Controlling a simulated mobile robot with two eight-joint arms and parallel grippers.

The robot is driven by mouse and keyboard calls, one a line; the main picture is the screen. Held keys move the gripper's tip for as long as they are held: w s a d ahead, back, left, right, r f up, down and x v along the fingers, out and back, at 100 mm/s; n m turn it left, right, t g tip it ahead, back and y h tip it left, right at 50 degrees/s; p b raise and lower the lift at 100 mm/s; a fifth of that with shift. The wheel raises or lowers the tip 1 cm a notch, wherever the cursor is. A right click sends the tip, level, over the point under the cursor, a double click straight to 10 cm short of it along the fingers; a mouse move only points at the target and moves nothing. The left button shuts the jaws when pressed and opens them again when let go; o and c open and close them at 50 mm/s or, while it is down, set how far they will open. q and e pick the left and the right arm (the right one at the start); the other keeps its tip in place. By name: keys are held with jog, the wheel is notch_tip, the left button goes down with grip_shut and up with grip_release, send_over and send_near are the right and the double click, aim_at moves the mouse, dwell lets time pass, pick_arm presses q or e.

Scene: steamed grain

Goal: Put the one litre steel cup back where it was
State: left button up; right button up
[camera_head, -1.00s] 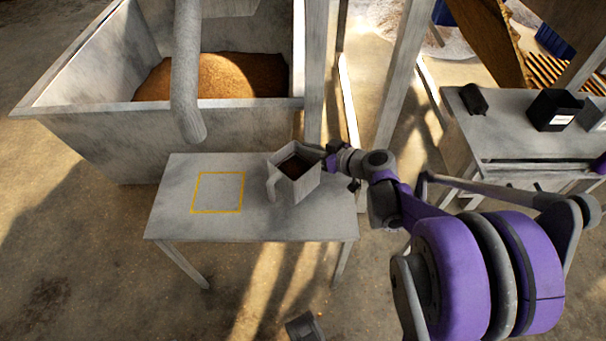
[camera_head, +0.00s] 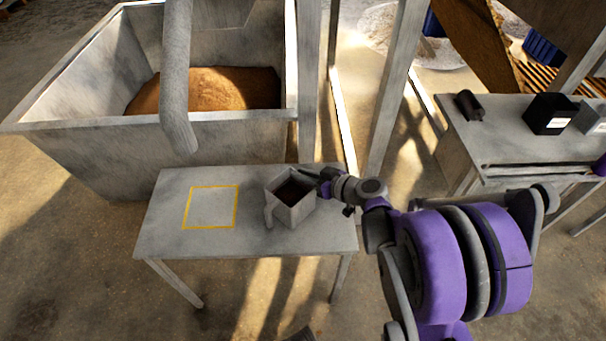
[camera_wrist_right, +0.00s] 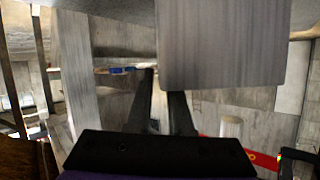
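The one litre steel cup (camera_head: 291,205) is a square grey vessel with a handle on its left side. It is upright over the right half of the small grey table (camera_head: 175,240), to the right of a yellow square outline (camera_head: 211,208). I cannot tell whether its base touches the table. Its inside looks dark brown; I cannot tell contents from shadow. My right gripper (camera_head: 322,178) is at the cup's upper right rim and appears shut on it. In the right wrist view a grey wall of the cup (camera_wrist_right: 225,45) partly hides the fingers. My left gripper is not in view.
A large grey bin (camera_head: 90,150) of brown grain (camera_head: 215,88) stands behind the table, with a grey pipe (camera_head: 177,80) hanging over it. Posts rise behind the table. A side table (camera_head: 510,135) at right holds dark boxes. The yellow outline is empty.

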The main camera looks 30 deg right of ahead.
jog(key=shift+o, duration=1)
jog(key=shift+r, duration=0.15)
jog(key=p+v, duration=0.3)
jog(key=v, duration=0.8)
jog(key=s+a+f+g, duration=0.2)
jog(key=s+a+g, duration=0.1)
jog(key=a, duration=0.4)
jog(key=s+a+f+g, duration=0.2)
jog(key=s+a+g, duration=0.1)
jog(key=a, duration=0.4)
jog(key=s+a+m+g+h, duration=0.1)
jog(key=s+a+g+h, duration=0.1)
jog(key=s, duration=0.6)
jog(key=shift+s+a+m+g+h, duration=0.35)
jog(key=shift+a+h, duration=0.2)
jog(key=shift+h, duration=0.35)
